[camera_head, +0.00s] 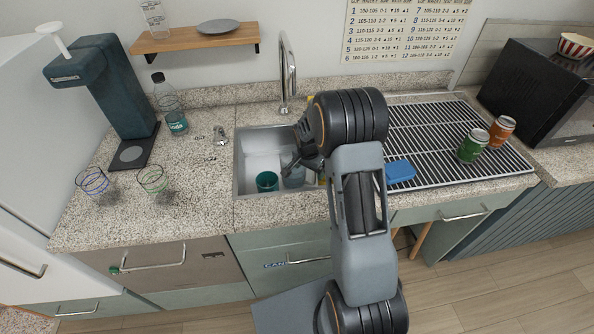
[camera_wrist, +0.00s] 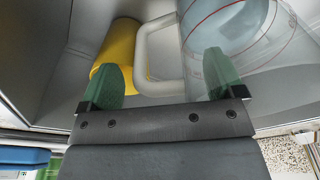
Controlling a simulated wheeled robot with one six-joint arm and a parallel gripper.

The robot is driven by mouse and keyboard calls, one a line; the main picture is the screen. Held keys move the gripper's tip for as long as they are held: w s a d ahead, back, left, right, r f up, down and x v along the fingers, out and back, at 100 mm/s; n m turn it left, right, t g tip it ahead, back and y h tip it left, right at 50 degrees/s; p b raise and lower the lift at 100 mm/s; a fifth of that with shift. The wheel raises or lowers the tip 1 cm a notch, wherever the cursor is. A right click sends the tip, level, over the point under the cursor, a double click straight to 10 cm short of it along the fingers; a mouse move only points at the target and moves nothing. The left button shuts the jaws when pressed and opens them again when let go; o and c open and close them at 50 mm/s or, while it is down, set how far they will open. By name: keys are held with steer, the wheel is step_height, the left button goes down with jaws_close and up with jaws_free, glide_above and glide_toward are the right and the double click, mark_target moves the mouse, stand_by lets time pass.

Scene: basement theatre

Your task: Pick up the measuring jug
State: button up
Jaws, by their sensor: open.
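The measuring jug (camera_wrist: 235,35) is clear with red markings and a pale looped handle (camera_wrist: 143,52). It stands or lies in the sink; its pose is hard to judge. In the head view the jug (camera_head: 294,177) is partly hidden below my gripper (camera_head: 293,163). In the wrist view my gripper (camera_wrist: 166,80) is open, with its green fingertips apart. The handle shows between and beyond the fingertips, and the jug body is beyond the right fingertip. I cannot tell whether either fingertip touches it.
A yellow cylinder (camera_wrist: 117,45) is beyond the left fingertip. A teal cup (camera_head: 267,181) is in the sink (camera_head: 249,150). The tap (camera_head: 286,75) rises behind it. Right of my arm, a drying rack (camera_head: 425,130) bears a blue sponge (camera_head: 400,171) and two cans.

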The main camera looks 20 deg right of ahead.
steer(key=shift+c, duration=0.4)
steer(key=c, duration=1.5)
steer(key=shift+o, duration=0.2)
steer(key=shift+r, duration=0.15)
